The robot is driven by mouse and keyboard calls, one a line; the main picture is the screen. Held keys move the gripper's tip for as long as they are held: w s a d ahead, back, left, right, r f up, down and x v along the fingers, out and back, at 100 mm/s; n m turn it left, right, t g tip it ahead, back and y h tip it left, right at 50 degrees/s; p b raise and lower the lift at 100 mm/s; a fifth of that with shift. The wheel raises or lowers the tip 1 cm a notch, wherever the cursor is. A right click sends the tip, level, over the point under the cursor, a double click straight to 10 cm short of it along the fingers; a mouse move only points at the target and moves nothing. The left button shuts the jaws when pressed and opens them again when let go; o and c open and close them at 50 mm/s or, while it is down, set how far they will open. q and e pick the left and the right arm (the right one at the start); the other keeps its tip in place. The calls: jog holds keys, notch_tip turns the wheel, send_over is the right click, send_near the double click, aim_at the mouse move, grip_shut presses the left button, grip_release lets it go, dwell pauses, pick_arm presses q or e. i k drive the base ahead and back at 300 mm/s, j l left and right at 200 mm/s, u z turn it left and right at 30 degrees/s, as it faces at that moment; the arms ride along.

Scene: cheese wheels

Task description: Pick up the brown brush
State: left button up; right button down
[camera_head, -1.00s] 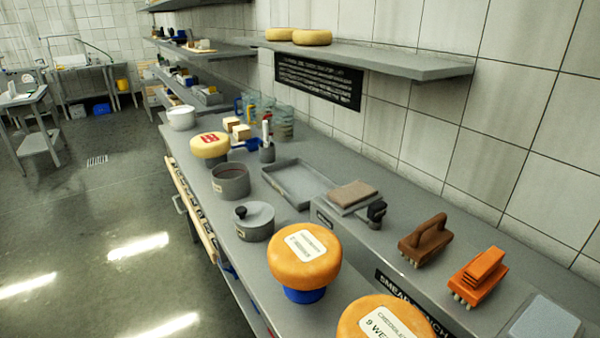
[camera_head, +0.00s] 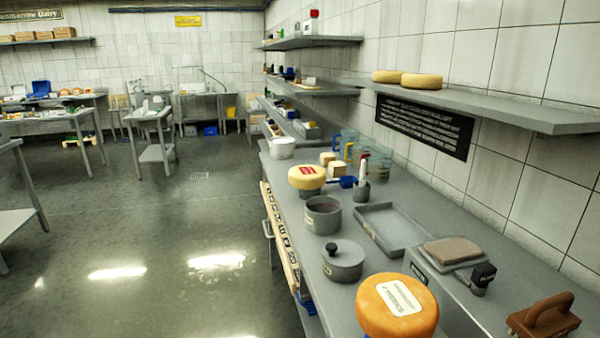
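The brown brush (camera_head: 543,318) stands on the raised grey ledge at the bottom right of the head view. It has an arched handle on top, and its lower part is cut off by the frame edge. Neither of my grippers shows in this view, so nothing of mine is seen near the brush.
An orange cheese wheel (camera_head: 397,306) stands on the bench left of the brush. A lidded grey pot (camera_head: 343,263), a grey tray (camera_head: 392,228) and a brown pad (camera_head: 452,251) are farther back. A wall shelf (camera_head: 490,101) overhangs the bench. Open floor (camera_head: 150,230) lies left.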

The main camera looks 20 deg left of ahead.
aim_at(551, 316)
jog(key=i+j+z, duration=0.35)
jog(key=j+z, duration=0.4)
jog(key=i+j+z, duration=0.2)
jog(key=j+z, duration=0.15)
jog(key=j, duration=0.15)
jog(key=j+z, duration=0.75)
jog(key=j, duration=0.25)
